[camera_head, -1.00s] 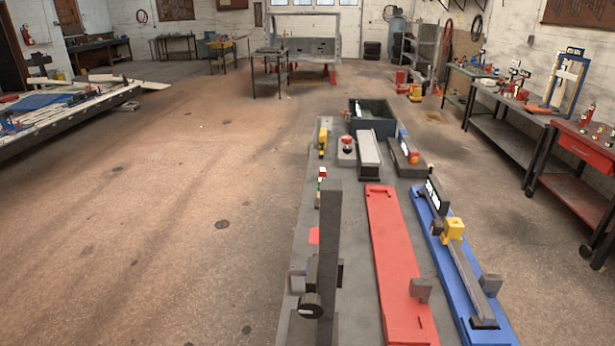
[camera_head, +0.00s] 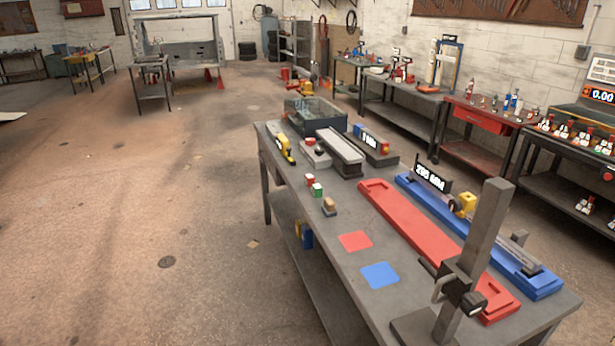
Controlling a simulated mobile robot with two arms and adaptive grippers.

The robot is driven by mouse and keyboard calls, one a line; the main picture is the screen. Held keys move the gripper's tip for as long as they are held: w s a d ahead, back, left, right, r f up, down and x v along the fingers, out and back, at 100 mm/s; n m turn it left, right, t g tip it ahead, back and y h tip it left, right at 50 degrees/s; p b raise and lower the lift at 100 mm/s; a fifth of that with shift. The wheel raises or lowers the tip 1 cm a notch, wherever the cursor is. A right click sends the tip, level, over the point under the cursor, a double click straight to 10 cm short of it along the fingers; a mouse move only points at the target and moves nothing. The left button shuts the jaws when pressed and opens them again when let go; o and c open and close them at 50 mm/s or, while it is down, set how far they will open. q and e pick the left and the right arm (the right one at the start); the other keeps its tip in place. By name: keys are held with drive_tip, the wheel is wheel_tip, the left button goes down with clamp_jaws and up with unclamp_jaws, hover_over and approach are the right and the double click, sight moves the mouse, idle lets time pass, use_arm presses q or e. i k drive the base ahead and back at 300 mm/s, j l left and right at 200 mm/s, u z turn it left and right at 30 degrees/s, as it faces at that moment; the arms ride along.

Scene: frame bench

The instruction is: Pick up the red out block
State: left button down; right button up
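A flat red square (camera_head: 355,241) lies on the grey bench top (camera_head: 312,243), left of the long red fixture. A small block with a red top (camera_head: 310,179) sits farther back near the bench's left edge. A block with green on it (camera_head: 318,189) and a tan-topped block (camera_head: 329,206) stand in front of it. I cannot tell which red thing is the out block; no label is readable. Neither of my grippers is in view.
A blue square (camera_head: 380,275) lies in front of the red one. A long red fixture (camera_head: 425,235) and a blue fixture (camera_head: 530,284) fill the right side. A tall dark post (camera_head: 486,222) rises at the front right. A dark bin (camera_head: 318,113) stands at the back.

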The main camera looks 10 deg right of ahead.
sight(309, 179)
drive_tip(key=i+j+z, duration=0.15)
drive_tip(key=i+j, duration=0.2)
drive_tip(key=i+j+z, duration=0.15)
drive_tip(key=i+j, duration=0.2)
drive_tip(key=i+j+z, duration=0.15)
drive_tip(key=i+j, duration=0.15)
drive_tip(key=j, duration=0.15)
drive_tip(key=i+j+z, duration=0.15)
drive_tip(key=i+j, duration=0.15)
drive_tip(key=j, duration=0.2)
